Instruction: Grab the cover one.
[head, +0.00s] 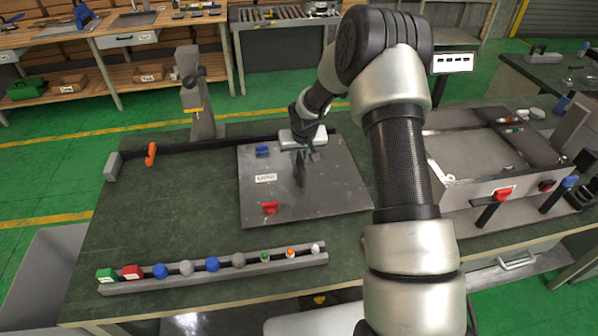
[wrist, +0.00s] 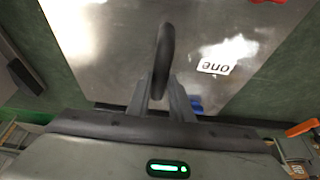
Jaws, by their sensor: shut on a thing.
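Cover one (head: 330,190) is a flat grey metal plate at the middle of the green-topped table. My gripper (head: 308,153) is above the plate and shut on this handle. In the wrist view the handle (wrist: 163,50) rises between my two fingers (wrist: 165,95). The plate appears flat and level; I cannot tell whether it touches the table. My gripper and arm hide part of its far edge.
A rack (head: 215,268) with several coloured knobs lies along the front. An orange-handled piece (head: 151,154) is at left. A metal box (head: 480,190) stands at right.

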